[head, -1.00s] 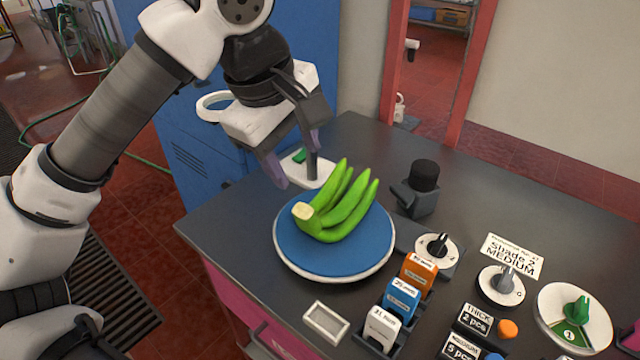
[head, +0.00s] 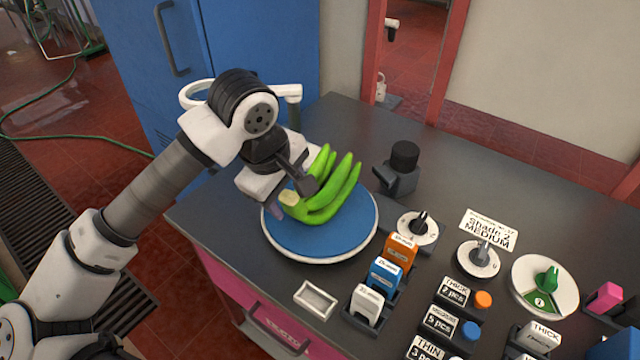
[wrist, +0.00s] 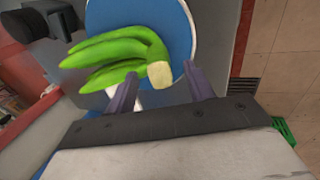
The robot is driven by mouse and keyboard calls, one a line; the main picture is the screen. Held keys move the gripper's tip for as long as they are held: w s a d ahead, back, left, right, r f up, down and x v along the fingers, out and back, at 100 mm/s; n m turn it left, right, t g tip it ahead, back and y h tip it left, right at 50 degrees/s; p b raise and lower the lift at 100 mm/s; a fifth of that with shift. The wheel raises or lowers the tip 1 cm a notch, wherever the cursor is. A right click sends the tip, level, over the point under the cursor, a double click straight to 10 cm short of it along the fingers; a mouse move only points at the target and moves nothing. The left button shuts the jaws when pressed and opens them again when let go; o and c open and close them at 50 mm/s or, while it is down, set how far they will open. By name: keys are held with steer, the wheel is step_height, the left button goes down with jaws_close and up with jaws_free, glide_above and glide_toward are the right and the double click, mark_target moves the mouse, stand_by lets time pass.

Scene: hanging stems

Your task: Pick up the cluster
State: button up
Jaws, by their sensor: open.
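The cluster is a hand of green bananas (head: 334,193) lying on a round blue plate with a pale rim (head: 330,242). Its pale cut stem end points left toward my gripper. My gripper (head: 292,202) is open at the stem end and hides part of the cluster in the head view. In the wrist view, the stem end of the bananas (wrist: 159,74) lies between and just beyond the two purple fingertips (wrist: 160,88). I cannot tell whether the fingers touch it.
A black knob-topped device (head: 400,168) stands behind the plate. Orange, blue and white labelled blocks (head: 384,272) and a small empty tray (head: 316,299) are in front. Dials (head: 478,258) and labelled pieces crowd the right. The dark counter's back right is clear.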

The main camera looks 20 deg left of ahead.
steer(key=shift+w+d+f, duration=0.1)
steer(key=shift+w+f, duration=0.1)
steer(key=shift+f, duration=0.4)
jaws_close()
steer(key=shift+r, duration=0.1)
